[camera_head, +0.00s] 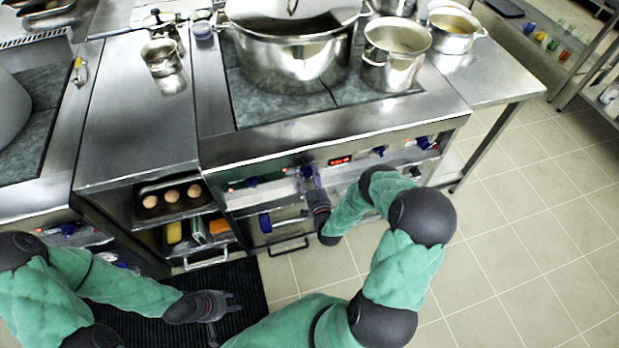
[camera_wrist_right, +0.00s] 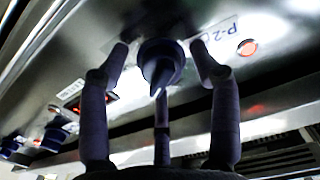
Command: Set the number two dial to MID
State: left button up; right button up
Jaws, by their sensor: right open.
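A dark blue dial (camera_wrist_right: 160,64) with a pointed grip sits on the steel stove front in the right wrist view. A label reading "P-2", partly hidden, is beside it. My right gripper (camera_wrist_right: 162,80) is open, with its fingers spread around the dial; contact is not clear. In the head view, my right gripper (camera_head: 309,180) is at the front panel, and a blue dial (camera_head: 305,172) shows at its fingertips. I cannot read the dial's setting. My left gripper (camera_head: 228,303) is open and empty above the black mat, away from the panel.
Other blue dials (camera_head: 379,151) and a red display (camera_head: 340,160) line the front panel. A large stockpot (camera_head: 290,62) stands on the cooktop, with smaller pots to its right. A shelf (camera_head: 165,215) with eggs is left of the panel. Tiled floor (camera_head: 520,250) is clear at right.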

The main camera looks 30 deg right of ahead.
jog(key=c, duration=1.1)
jog(key=shift+s+f+m, duration=0.1)
jog(key=shift+m, duration=0.2)
jog(key=shift+c, duration=0.2)
jog(key=m+b, duration=0.1)
jog(key=m, duration=0.3)
jog(key=shift+a+f+m+b, duration=0.1)
jog(key=shift+a+m+b, duration=0.05)
jog(key=shift+m+b, duration=0.15)
jog(key=m+b, duration=0.1)
jog(key=m, duration=0.4)
jog(key=m+b, duration=0.1)
jog(key=m, duration=0.5)
jog(key=shift+a+m, duration=0.15)
jog(key=shift+m, duration=0.15)
jog(key=m, duration=0.4)
jog(key=shift+m+b, duration=0.4)
jog(key=shift+r, duration=0.2)
